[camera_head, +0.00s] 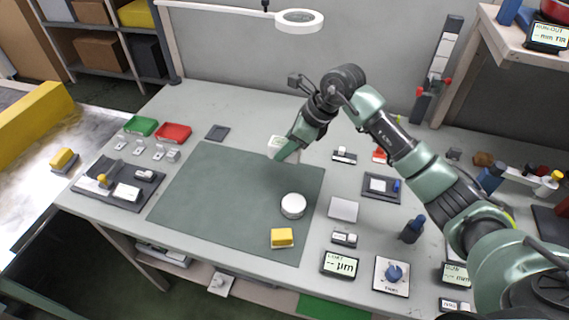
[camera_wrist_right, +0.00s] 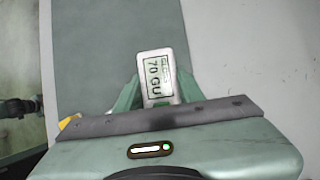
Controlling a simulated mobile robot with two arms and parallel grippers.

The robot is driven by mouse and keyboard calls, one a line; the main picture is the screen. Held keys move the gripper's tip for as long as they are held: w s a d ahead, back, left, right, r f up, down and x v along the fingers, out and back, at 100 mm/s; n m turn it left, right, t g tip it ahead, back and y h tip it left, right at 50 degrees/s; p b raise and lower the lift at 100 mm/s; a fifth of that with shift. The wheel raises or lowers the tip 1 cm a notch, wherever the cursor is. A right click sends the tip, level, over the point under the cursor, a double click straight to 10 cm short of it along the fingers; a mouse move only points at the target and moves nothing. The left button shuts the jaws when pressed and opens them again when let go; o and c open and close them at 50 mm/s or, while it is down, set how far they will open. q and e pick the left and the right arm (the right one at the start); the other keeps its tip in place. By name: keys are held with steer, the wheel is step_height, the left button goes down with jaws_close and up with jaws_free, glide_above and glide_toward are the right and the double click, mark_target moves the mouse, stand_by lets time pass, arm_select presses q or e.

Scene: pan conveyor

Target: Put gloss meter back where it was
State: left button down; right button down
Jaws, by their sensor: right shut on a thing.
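The gloss meter (camera_wrist_right: 158,75) is a small pale box whose display reads 70 GU. It sits between the green fingers of my right gripper (camera_wrist_right: 158,92) in the right wrist view. In the head view the gloss meter (camera_head: 277,141) shows only partly beside my right gripper (camera_head: 279,154), over the far right part of the green mat (camera_head: 205,185). My right gripper is shut on it. I cannot tell whether the meter touches the surface. My left gripper is not in view.
A white round part (camera_head: 293,205) and a yellow block (camera_head: 282,238) lie on the mat. A flat dark pad (camera_head: 217,132) lies behind it, with green (camera_head: 140,126) and red (camera_head: 173,133) bins at left. Several gauges crowd the right side. A ring lamp (camera_head: 299,19) hangs above.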

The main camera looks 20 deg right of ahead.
step_height(320, 180, down, 3)
steer(key=shift+f, duration=0.1)
step_height(320, 180, down, 4)
steer(key=shift+f+p, duration=0.2)
steer(key=shift+p, duration=0.25)
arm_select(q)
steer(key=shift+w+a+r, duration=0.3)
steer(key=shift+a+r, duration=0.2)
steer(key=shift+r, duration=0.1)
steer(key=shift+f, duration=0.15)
arm_select(e)
steer(key=shift+f, duration=0.1)
steer(key=c, duration=0.9)
jaws_free()
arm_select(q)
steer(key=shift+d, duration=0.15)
